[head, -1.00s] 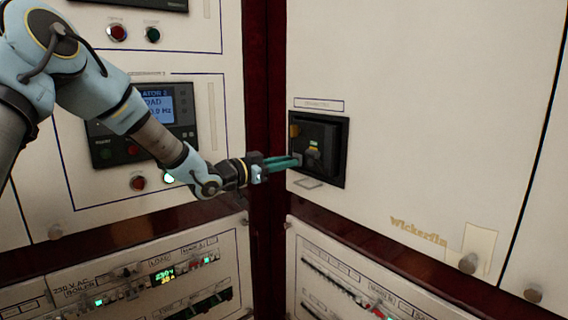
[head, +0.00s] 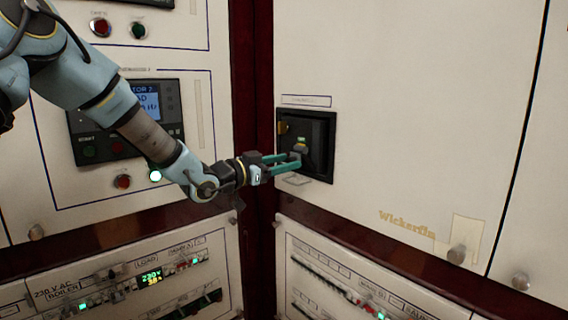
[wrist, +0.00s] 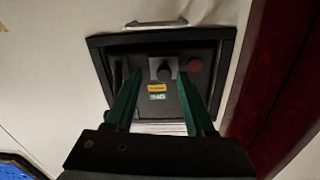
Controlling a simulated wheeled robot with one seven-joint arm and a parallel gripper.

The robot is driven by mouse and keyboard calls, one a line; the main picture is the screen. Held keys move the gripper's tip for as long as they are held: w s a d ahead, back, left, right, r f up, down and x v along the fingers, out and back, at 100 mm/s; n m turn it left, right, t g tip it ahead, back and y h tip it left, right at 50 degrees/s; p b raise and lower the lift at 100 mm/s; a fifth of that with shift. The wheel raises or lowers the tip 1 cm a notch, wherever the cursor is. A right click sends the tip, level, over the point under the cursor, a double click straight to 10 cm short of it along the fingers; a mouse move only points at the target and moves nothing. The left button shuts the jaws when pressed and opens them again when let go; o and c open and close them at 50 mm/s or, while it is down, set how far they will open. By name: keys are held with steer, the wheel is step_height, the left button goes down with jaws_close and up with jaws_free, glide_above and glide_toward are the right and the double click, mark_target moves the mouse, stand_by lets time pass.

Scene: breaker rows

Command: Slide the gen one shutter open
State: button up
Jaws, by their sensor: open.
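A black square recess (head: 319,176) is set in the cream right-hand panel, below a small label plate. A dark shutter face (wrist: 195,52) fills much of it in the wrist view, with a dark knob (wrist: 164,71), a red round spot (wrist: 194,65) and yellow and green labels. My gripper (head: 293,161) is at the recess's lower left in the head view, with its green fingers apart. In the wrist view my gripper (wrist: 161,76) has the knob between its fingertips in the picture. I cannot tell whether either finger touches it.
A small pull handle (head: 297,180) sits just outside the recess and also shows in the wrist view (wrist: 156,24). A generator control panel (head: 125,120) is at left. Breaker rows (head: 150,280) run along the bottom. A dark red post (head: 252,90) stands between the panels.

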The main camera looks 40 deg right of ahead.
steer(key=a+b, duration=0.1)
steer(key=a, duration=0.9)
steer(key=shift+w+a+b, duration=0.4)
steer(key=shift+w, duration=0.05)
steer(key=w+a+f+n+t+y+p, duration=0.1)
steer(key=w+a+f+n+t+y, duration=0.35)
steer(key=w+a, duration=0.35)
steer(key=w+a+f+n+t+y+p, duration=0.2)
steer(key=w+a+f+n+t+y, duration=0.25)
steer(key=a, duration=0.55)
steer(key=a+f+n+g+y+p, duration=0.15)
steer(key=a+n+y, duration=0.45)
steer(key=a, duration=1.2)
steer(key=s+a+n+g+y+p, duration=0.1)
steer(key=s+a+n+g, duration=0.3)
steer(key=s+a, duration=0.7)
steer(key=shift+f+n+y, duration=0.3)
steer(key=shift+f+y, duration=0.05)
steer(key=shift+y, duration=0.55)
